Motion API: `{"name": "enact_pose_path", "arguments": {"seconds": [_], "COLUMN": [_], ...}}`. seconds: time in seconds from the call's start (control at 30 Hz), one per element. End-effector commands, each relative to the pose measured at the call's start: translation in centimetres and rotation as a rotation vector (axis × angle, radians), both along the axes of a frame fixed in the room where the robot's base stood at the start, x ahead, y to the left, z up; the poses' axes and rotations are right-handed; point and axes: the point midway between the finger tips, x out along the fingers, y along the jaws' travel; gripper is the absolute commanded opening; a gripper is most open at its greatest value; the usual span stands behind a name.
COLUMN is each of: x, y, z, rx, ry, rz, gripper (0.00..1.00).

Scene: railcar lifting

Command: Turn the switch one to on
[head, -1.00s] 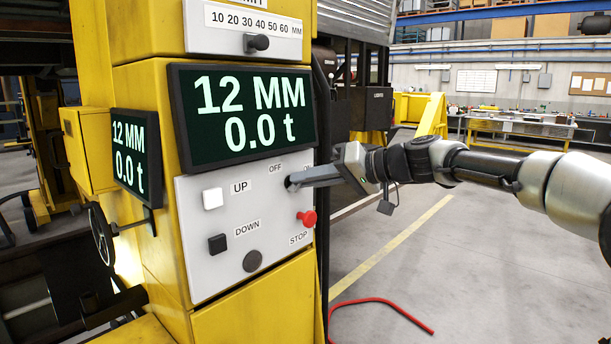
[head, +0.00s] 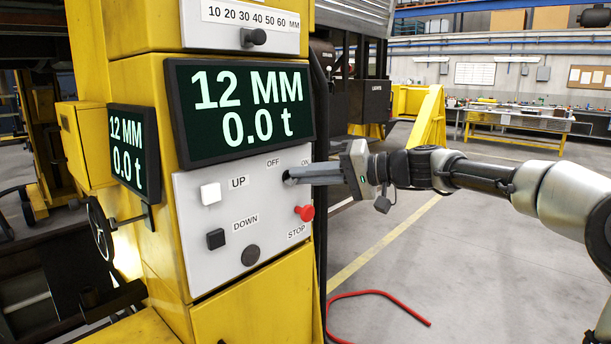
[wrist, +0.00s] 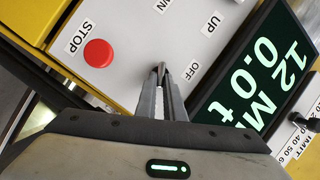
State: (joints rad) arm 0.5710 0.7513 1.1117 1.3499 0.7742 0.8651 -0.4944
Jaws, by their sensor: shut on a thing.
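The switch (wrist: 160,72) is a small dark knob on the grey control panel (head: 187,270), between the OFF and ON labels in the head view. My gripper (head: 288,177) reaches in from the right and its fingertips are at the switch. In the wrist view my gripper (wrist: 162,78) is shut on the switch, with the fingers on either side of it. The fingers hide most of the knob, so I cannot tell exactly where it points. The OFF label (wrist: 194,71) shows in the wrist view, and the ON label (head: 305,162) is partly visible in the head view.
The red STOP button (head: 305,213) sits just below my fingers. A white UP button (head: 210,193) and a black DOWN button (head: 216,239) are to the left. The display (head: 240,112) above reads 12 MM and 0.0 t. A red hose (head: 375,293) lies on the floor.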

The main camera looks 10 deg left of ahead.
Motion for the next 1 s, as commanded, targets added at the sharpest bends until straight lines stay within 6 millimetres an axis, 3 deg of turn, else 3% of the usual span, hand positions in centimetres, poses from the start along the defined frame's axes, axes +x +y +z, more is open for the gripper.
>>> {"name": "enact_pose_path", "arguments": {"seconds": [0.1,0.13,0.23,0.6,0.77,1.0], "x": [0.0,0.0,0.0,0.0,-0.4,-1.5], "y": [0.0,0.0,0.0,-0.6,-3.0,-8.7], "z": [0.0,0.0,0.0,0.1,0.6,1.8], "rx": [0.001,0.001,0.001,0.000,-0.002,-0.001], "ry": [0.003,0.002,0.002,0.000,-0.002,0.001], "rz": [-0.001,-0.001,-0.001,-0.002,-0.005,-0.007], "gripper": [0.00,0.14,0.27,0.27,0.27,0.27]}}
